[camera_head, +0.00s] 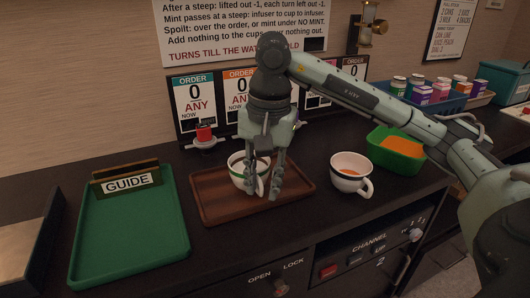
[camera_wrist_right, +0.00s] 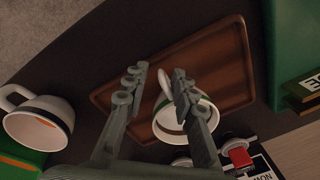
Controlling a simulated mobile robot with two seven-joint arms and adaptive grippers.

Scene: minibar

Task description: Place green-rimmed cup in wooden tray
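The white green-rimmed cup (camera_head: 237,171) is over the wooden tray (camera_head: 218,213) and appears to stand upright on it; my fingers hide part of its right side. In the right wrist view the cup (camera_wrist_right: 171,124) overlaps the lower edge of the tray (camera_wrist_right: 225,60). My right gripper (camera_head: 263,194) points down at the cup. In the right wrist view its fingers (camera_wrist_right: 155,88) are apart, with the cup's handle (camera_wrist_right: 164,82) in the gap and one finger across the cup. My left gripper is not in view.
A second white cup (camera_head: 349,168) with a dark rim and orange contents stands right of the tray. Behind it is a green container (camera_head: 377,158). A green tray (camera_head: 125,228) with a GUIDE sign (camera_head: 128,182) is at left. A red-topped device (camera_head: 204,134) stands behind the wooden tray.

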